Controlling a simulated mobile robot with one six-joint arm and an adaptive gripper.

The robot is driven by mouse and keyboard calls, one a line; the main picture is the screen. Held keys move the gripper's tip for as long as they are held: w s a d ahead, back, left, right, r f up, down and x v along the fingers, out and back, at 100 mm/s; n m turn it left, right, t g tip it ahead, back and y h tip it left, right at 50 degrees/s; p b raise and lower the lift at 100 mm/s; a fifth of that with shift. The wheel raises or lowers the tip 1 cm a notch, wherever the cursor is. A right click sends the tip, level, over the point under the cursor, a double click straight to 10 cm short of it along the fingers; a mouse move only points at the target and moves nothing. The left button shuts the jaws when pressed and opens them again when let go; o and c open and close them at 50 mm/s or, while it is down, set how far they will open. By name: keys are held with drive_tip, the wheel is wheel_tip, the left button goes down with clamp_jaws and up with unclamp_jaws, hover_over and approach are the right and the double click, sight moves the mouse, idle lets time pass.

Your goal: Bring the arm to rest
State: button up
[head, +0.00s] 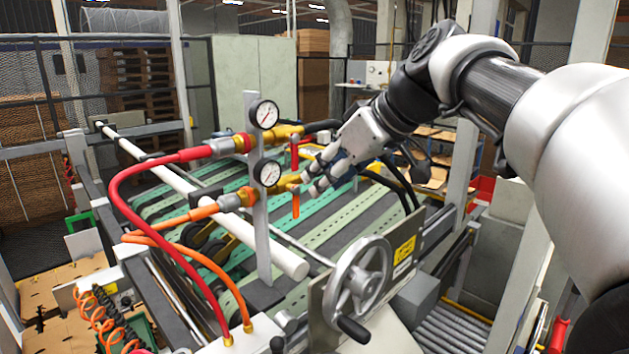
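My gripper (312,181) is in the middle of the head view, at the end of my arm, which reaches in from the right. Its two pale fingertips point down and left and are apart, with nothing visible between them. They are just right of the lower brass valve (288,187) and its hanging orange handle (295,206). Whether a fingertip touches the valve cannot be told from this view. The upper valve has a red handle (294,153) that hangs down, left of the gripper.
Two gauges (265,114) sit on a grey post (262,235) with red (115,200) and orange hoses. A handwheel (357,282) stands in front, below the gripper. Green conveyor belts (325,235) run beneath. A upright frame post (462,160) stands behind the arm.

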drive_tip(key=s+d+f+m+g+h, duration=0.1)
drive_tip(key=s+d+f+m+h, duration=0.3)
drive_tip(key=s+f, duration=0.85)
drive_tip(key=s+d+f+m+h, duration=0.2)
drive_tip(key=s+d+f+m, duration=0.25)
drive_tip(key=s+f, duration=0.75)
drive_tip(key=s+f+b, duration=0.2)
drive_tip(key=f+b, duration=0.8)
drive_tip(key=s+d+f+g+b, duration=0.1)
drive_tip(key=s+f+b, duration=0.2)
drive_tip(key=f+b, duration=0.8)
drive_tip(key=shift+f, duration=0.3)
